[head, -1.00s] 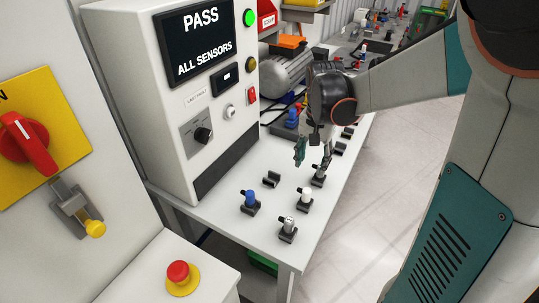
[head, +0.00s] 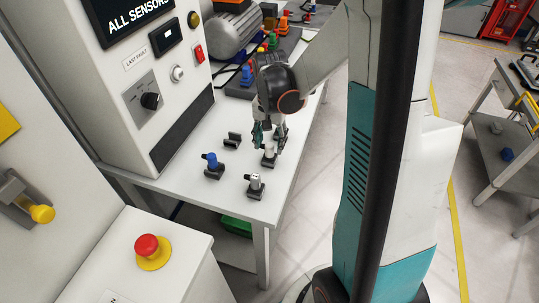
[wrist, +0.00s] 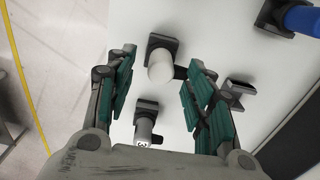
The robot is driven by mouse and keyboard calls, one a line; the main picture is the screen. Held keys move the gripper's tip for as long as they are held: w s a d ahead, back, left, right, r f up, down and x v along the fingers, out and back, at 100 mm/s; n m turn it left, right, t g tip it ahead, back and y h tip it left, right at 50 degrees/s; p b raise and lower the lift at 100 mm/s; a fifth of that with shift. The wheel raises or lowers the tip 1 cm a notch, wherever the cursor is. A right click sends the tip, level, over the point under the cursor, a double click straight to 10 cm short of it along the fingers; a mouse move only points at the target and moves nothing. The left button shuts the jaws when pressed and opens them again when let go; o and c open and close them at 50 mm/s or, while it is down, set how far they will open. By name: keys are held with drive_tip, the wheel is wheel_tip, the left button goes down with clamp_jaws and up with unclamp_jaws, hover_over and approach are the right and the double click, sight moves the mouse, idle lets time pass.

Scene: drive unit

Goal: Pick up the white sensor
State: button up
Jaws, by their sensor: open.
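The white sensor (head: 269,151) stands in a small dark holder on the white bench top. In the wrist view the white sensor (wrist: 161,66) shows as a pale round-ended cylinder, its dark holder behind it. My gripper (head: 268,138) is open and points down over it. In the wrist view my gripper (wrist: 158,80) has its green-padded fingers on either side of the white sensor, with visible gaps. Whether the fingertips are level with the sensor I cannot tell.
A grey sensor (head: 255,183) stands near the bench's front corner; it also shows in the wrist view (wrist: 143,131). A blue sensor (head: 211,160) stands to the left. An empty dark holder (head: 232,139) is close to my gripper. The test cabinet (head: 125,60) borders the bench.

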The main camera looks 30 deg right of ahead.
sight(270, 145)
wheel_tip(270, 145, down, 3)
drive_tip(key=shift+b, duration=0.4)
clamp_jaws()
drive_tip(key=shift+r, duration=0.1)
wheel_tip(270, 145, up, 20)
drive_tip(key=p, duration=0.6)
